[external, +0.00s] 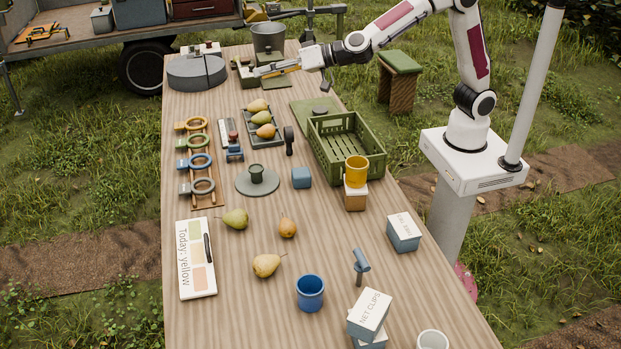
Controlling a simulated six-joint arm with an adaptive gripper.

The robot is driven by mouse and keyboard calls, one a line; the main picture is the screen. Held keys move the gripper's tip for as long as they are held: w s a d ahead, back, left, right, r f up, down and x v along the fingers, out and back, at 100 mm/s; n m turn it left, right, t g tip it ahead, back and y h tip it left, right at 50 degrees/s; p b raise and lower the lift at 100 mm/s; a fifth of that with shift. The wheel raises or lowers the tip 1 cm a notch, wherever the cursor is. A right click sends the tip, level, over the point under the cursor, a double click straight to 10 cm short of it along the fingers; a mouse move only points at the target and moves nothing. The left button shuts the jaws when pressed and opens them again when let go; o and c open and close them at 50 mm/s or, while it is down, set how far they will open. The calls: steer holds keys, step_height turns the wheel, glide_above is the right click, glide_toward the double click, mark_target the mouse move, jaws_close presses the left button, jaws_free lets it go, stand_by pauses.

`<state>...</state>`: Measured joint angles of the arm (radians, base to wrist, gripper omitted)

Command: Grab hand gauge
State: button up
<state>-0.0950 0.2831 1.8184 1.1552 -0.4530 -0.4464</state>
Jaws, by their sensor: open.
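No label marks a hand gauge, and I cannot tell for sure which object it is. Several ring-shaped tools with handles lie in a column on a wooden rack (209,199) at the left: a yellow ring (196,117), a green ring (208,142), a blue ring (210,162) and a grey ring (212,187). My gripper (318,72) is open at the far end of the table, well away from the rings. A yellow-and-pale tool (277,69) lies close by it; I cannot tell if they touch.
A green crate (371,163) and a yellow cup (357,167) on a wooden block stand right of centre. A dark tray (279,143) holds pears; loose pears (236,218) lie nearer. A blue cup (310,293) and labelled boxes (370,312) are in front.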

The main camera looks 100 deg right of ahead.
steer(key=w+d+f+m+g+h, duration=0.2)
steer(key=d+f+m+h, duration=0.15)
steer(key=d+f, duration=0.2)
steer(key=m+g+h, duration=0.5)
steer(key=g, duration=0.7)
glide_toward(290, 133)
steer(key=x, duration=0.4)
steer(key=shift+f, duration=0.1)
steer(key=shift+x, duration=1.3)
